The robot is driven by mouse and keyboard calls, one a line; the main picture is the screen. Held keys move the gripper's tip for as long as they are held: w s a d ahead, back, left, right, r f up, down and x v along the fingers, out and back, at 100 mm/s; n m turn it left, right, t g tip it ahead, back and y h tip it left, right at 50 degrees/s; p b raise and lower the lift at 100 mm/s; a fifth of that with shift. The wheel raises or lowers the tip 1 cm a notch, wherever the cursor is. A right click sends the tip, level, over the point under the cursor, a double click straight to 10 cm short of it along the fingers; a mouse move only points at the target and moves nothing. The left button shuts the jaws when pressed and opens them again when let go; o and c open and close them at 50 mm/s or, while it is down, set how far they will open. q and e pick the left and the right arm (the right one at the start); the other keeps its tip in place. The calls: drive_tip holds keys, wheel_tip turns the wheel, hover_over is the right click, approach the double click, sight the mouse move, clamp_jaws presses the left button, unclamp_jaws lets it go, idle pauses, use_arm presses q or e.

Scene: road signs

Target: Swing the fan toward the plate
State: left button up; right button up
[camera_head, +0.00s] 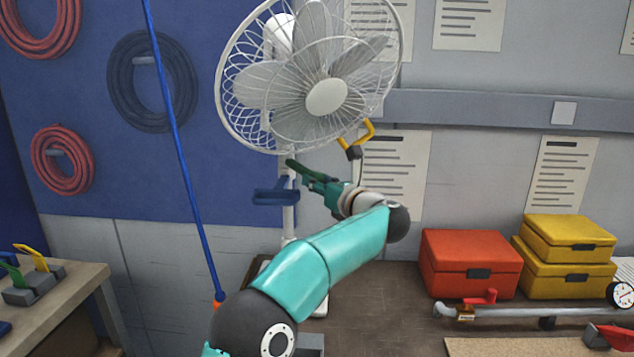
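A white caged fan (326,97) stands at the top middle on a thin white pole (289,217), its face turned toward me and a little to the right. A yellow handle (369,131) with a dark grip sticks out below the right side of its cage. My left gripper (292,165) is just under the cage, overlapping the pole in the picture; I cannot tell whether it touches the pole. Its small dark fingers do not show clearly as open or shut. A small white square plate (564,112) is on the grey wall rail at right. My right gripper is out of view.
A blue bracket (275,195) is by the pole. A blue cord (181,160) hangs left of my arm. A red case (470,263), yellow cases (565,262) and a grey pipe (530,311) are at right. A workbench (55,310) is at lower left.

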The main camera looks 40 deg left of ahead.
use_arm(q)
drive_tip(key=o, duration=0.3)
drive_tip(key=v, duration=1.2)
drive_tip(key=shift+a+f, duration=0.1)
idle(0.3)
